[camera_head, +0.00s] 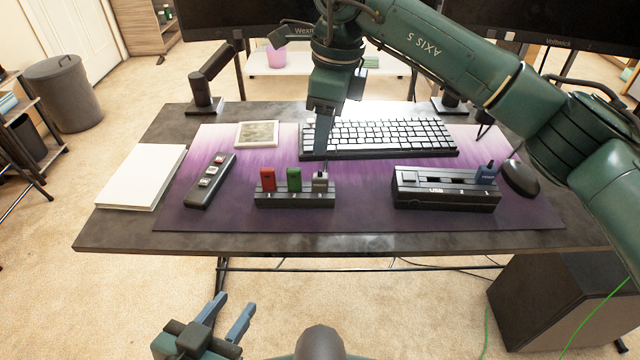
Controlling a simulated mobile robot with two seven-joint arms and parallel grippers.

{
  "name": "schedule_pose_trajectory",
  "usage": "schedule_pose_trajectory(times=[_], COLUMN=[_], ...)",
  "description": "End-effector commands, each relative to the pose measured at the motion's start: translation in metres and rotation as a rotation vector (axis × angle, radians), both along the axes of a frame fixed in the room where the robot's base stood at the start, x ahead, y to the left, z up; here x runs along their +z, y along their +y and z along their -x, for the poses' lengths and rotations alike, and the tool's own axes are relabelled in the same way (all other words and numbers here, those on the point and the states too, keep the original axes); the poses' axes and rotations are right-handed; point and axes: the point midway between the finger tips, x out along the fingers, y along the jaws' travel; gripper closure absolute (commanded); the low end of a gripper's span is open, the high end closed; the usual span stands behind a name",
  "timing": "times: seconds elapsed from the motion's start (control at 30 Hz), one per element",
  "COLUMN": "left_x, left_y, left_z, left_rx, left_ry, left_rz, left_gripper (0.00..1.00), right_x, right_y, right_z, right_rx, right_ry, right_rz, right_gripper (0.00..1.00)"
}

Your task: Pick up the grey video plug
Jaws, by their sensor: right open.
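The grey video plug (320,182) stands upright at the right end of a small dark holder (295,200), beside a green plug (294,180) and a red plug (267,180). My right gripper (321,168) points down just above the grey plug, its fingertips close to the plug's top. It is open, though its fingers overlap from this angle; I cannot tell whether they touch the plug. My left gripper (238,305) is open and empty in front of the desk, low in the view.
A black USB hub (445,197) with a blue plug (487,173) sits to the right. A keyboard (385,138) lies behind, a mouse (520,178) far right. A dark button strip (210,181) and white book (142,177) lie left. Monitors stand at the back. The mat's front is clear.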

Motion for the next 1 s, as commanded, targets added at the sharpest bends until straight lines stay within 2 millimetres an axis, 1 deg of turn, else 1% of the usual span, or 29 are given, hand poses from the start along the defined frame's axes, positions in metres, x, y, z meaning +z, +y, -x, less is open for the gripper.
schedule_pose_trajectory(times=[0.03,0.1,0.23,0.57,0.8,0.9,1.0], left_x=[-0.003,-0.004,-0.005,-0.01,-0.017,-0.018,-0.017], left_y=[0.0,-0.001,-0.002,-0.003,-0.005,-0.006,-0.006], left_z=[0.0,-0.001,-0.003,-0.004,-0.003,-0.003,-0.003], left_rx=[-0.002,-0.004,-0.01,-0.016,-0.026,-0.029,-0.029], left_ry=[-0.001,-0.002,-0.005,0.0,0.006,0.007,0.007], left_rz=[-0.002,-0.006,-0.011,-0.022,-0.036,-0.037,-0.038], left_gripper=[0.64,0.64,0.64,0.64,0.64,0.64,0.64], right_x=[-0.014,-0.027,-0.048,-0.07,-0.106,-0.111,-0.111], right_y=[0.001,0.003,0.006,0.007,0.008,0.009,0.009], right_z=[0.001,0.0,0.0,-0.001,-0.003,-0.003,-0.004], right_rx=[0.002,0.002,0.002,0.002,0.003,0.002,0.002], right_ry=[0.006,0.006,0.004,0.004,0.005,0.003,0.002], right_rz=[0.0,-0.002,-0.003,-0.005,-0.006,-0.006,-0.005], right_gripper=[0.53,0.53,0.53,0.53,0.53,0.53,0.53])
